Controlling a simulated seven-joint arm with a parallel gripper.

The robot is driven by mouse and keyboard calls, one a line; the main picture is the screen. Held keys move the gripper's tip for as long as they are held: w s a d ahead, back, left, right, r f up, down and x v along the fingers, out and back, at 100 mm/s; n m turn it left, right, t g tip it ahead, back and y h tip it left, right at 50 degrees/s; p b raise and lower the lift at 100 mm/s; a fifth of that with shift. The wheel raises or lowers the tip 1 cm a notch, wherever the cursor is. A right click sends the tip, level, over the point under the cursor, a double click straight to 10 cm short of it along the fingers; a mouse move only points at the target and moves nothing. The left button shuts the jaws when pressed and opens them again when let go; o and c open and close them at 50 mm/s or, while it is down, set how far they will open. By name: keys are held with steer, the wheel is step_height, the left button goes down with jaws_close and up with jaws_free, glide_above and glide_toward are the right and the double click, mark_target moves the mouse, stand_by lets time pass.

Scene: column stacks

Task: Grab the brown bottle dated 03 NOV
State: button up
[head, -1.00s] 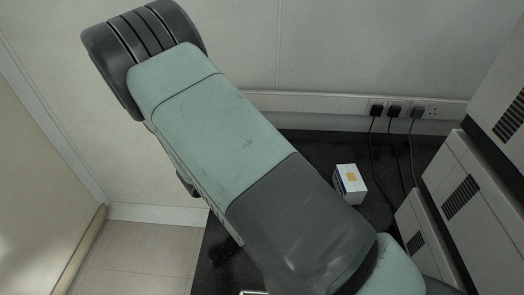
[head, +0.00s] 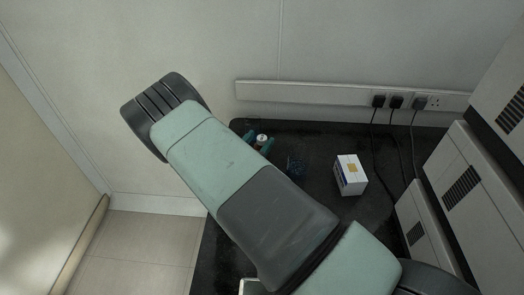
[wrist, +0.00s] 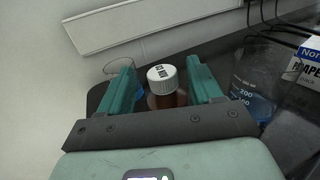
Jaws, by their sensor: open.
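The brown bottle (wrist: 165,101) stands with a white cap (wrist: 162,75). Dark print on the cap appears to read NOV with a number, tilted in the wrist view. My gripper (wrist: 159,68) is open, with one teal finger on each side of the bottle in that view. I see no clear contact, and the bottle's lower part is hidden by the gripper. In the head view the white cap (head: 262,138) shows between the fingertips of my gripper (head: 258,140), past my arm, near the back edge of the dark bench.
A glass beaker with blue liquid (wrist: 252,92) stands right of the gripper. Another glass vessel (wrist: 118,66) is partly hidden behind the left finger. A white-and-blue box (head: 350,175) stands farther right, near cables and a wall socket strip (head: 350,96). Grey machines (head: 465,190) border the right side.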

steer(key=x, duration=0.3)
steer(key=shift+w+d+f, duration=0.15)
steer(key=shift+w+d, duration=0.05)
steer(key=shift+w, duration=0.05)
jaws_close()
